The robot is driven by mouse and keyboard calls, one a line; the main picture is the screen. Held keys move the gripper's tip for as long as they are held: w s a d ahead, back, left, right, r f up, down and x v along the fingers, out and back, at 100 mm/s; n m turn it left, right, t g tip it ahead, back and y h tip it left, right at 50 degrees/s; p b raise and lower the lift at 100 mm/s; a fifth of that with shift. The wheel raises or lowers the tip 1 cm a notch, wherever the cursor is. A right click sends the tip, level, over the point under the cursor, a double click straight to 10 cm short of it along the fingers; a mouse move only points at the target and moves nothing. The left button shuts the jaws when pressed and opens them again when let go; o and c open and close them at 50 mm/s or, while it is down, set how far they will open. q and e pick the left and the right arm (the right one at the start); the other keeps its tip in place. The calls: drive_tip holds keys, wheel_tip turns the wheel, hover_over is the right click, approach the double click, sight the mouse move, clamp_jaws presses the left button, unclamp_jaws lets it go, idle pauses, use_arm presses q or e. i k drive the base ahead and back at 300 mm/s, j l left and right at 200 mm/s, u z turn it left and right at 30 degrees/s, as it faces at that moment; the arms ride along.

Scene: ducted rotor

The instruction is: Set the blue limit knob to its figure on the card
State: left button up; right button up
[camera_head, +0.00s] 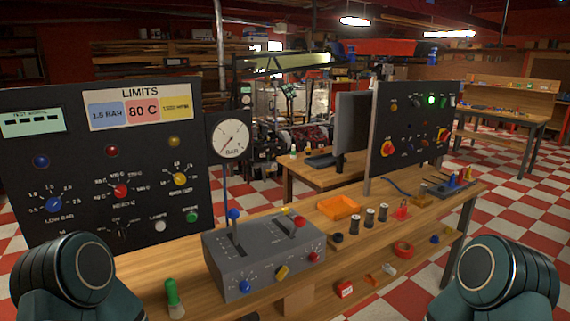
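The blue limit knob (54,205) sits low on the left of the black panel (105,215), inside a printed scale with figures around 1.0 to 2.5, above the label "LOW BAR". Its pointer is too small to read. The LIMITS card (140,93) is at the panel's top right. Its blue field reads "1.5 BAR", its red field "80 C", and its yellow field an rpm figure that is hard to read. Only rounded teal parts of my arms show at the bottom left and bottom right. Neither gripper is in view.
A red knob (120,190) and a yellow knob (180,179) share the panel. A grey control box (264,258) with levers stands on the wooden bench. A round BAR gauge (230,139) is beside the panel. A green-handled item (171,292) stands at the bench front.

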sight(53, 204)
drive_tip(key=u, duration=1.4)
